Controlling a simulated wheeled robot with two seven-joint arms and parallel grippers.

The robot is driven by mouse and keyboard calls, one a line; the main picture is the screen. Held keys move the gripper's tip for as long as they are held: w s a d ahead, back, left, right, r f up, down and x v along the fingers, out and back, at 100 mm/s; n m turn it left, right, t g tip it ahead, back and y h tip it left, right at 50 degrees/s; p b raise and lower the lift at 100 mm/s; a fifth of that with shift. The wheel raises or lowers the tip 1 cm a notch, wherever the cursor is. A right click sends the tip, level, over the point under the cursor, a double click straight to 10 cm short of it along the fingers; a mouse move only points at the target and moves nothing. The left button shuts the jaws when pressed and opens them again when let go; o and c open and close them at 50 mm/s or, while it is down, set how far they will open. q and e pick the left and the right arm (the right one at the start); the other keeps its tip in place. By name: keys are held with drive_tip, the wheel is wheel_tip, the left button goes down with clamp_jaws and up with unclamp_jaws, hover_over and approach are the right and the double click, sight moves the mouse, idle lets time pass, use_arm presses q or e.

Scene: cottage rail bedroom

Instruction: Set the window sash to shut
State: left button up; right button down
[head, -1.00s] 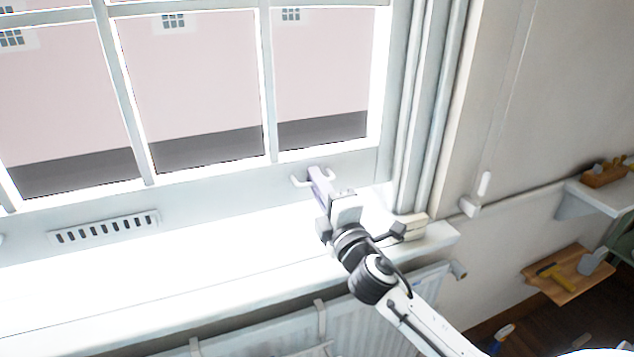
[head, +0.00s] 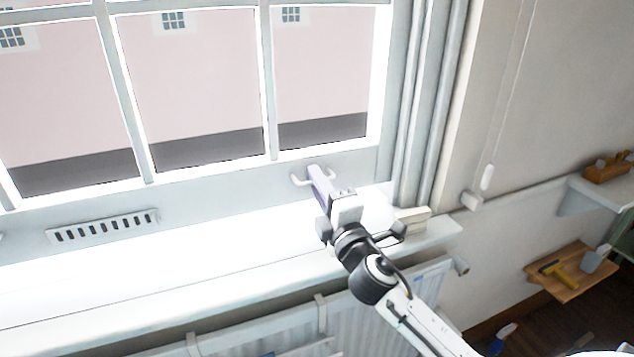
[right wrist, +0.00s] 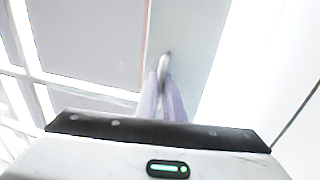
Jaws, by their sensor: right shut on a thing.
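The white window sash (head: 225,190) has several panes, and its bottom rail lies close above the bright sill (head: 150,275); glare hides whether they touch. A pale hook-shaped handle (head: 299,181) stands out from the rail at the right. My right gripper (head: 316,176) is at this handle, with its purple fingers shut on it. In the right wrist view the fingers close around the handle (right wrist: 164,62), and the sash (right wrist: 190,45) is behind it. My left gripper is in neither view.
A slotted vent (head: 104,226) is at the left below the panes. A small cream block (head: 413,219) sits at the sill's right end, near my wrist. A radiator (head: 385,295) is under the sill. Shelves with a wooden box (head: 607,168) and a hammer (head: 558,274) are at the right.

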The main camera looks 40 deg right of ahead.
wheel_tip(320, 180, down, 3)
drive_tip(key=shift+r, duration=0.15)
drive_tip(key=c, duration=2.2)
unclamp_jaws()
drive_tip(key=shift+r, duration=0.25)
drive_tip(key=b+v, duration=0.2)
drive_tip(key=v, duration=0.7)
drive_tip(key=shift+s+a, duration=0.15)
drive_tip(key=shift+s, duration=0.55)
